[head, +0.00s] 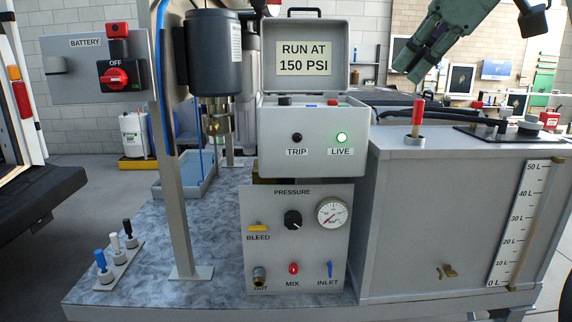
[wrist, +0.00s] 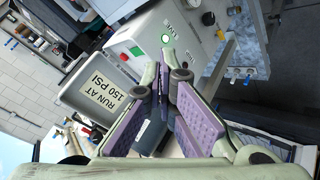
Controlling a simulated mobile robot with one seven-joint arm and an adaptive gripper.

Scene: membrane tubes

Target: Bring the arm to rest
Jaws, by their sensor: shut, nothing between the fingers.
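My gripper (head: 408,70) hangs at the upper right of the head view, above the grey tank. It is green with purple pads and points down and to the left. In the wrist view the fingertips of my gripper (wrist: 171,77) are close together with nothing seen between them. The control box with the open lid (head: 305,133) stands left of my gripper and apart from it. Its lid sign reads "RUN AT 150 PSI", and its green LIVE lamp (head: 341,137) is lit while the TRIP lamp (head: 297,137) is dark.
The grey tank (head: 410,230) with a litre scale (head: 517,225) and a red-handled lever (head: 417,115) stands at the right. A pressure panel (head: 270,270) is at the middle. A battery switch panel (head: 80,85) reads OFF. The bench top (head: 160,270) is mostly clear at the front left.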

